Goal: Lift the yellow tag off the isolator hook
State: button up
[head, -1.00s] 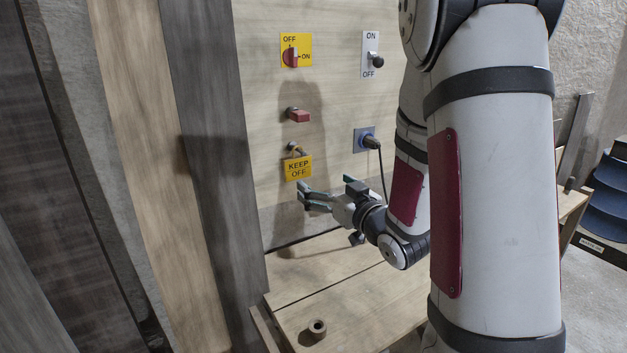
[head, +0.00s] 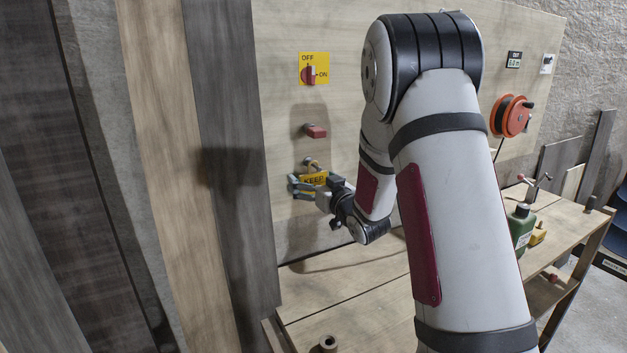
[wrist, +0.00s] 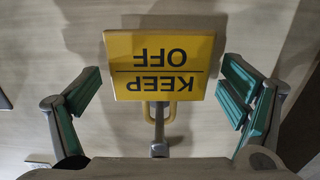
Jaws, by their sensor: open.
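The yellow "KEEP OFF" tag (head: 314,180) hangs on the panel below the red handle, partly hidden behind my gripper in the head view. In the wrist view the tag (wrist: 159,65) appears upside down, with its yellow loop around the metal hook (wrist: 159,148). The hook (head: 309,162) also shows above the tag in the head view. My gripper (head: 299,186) is open at the tag.
A red handle (head: 316,131) sticks out just above the hook. A red-and-yellow OFF/ON switch (head: 311,73) is higher up. A wooden bench (head: 345,285) lies below, holding a small ring (head: 327,343) and a green bottle (head: 521,226). An orange reel (head: 511,116) is mounted at right.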

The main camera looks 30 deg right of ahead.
jog(key=shift+w, duration=0.15)
jog(key=c, duration=1.7)
jog(key=shift+r, duration=0.2)
jog(key=shift+r+p, duration=0.3)
jog(key=shift+r, duration=0.05)
